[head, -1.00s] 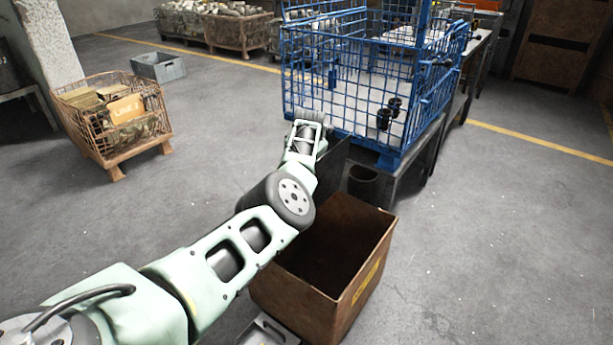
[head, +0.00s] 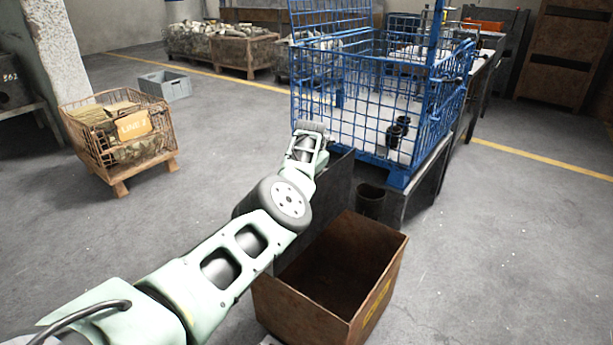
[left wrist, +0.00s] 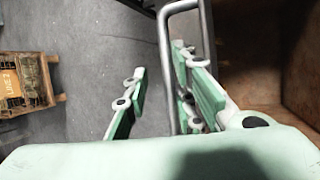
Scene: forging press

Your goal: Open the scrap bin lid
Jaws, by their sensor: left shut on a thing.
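The scrap bin (head: 290,307) is a rust-brown open box on the floor at the lower middle of the head view, with a yellow label on its right side. Its dark lid (head: 335,190) stands raised at the bin's far left side, partly hidden by my left arm. In the left wrist view my left gripper (left wrist: 160,62) has its green fingers either side of a grey metal bar handle (left wrist: 164,50) and is shut on it. The bin's brown inside (left wrist: 285,60) shows at right there. In the head view the fingers cannot be made out. My right gripper is not seen.
A blue wire cage (head: 345,100) on a dark stand is close behind the lid. A dark round pot (head: 371,202) stands between them. A wire crate (head: 118,140) and a grey tote (head: 165,86) are at left. Floor is clear at right.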

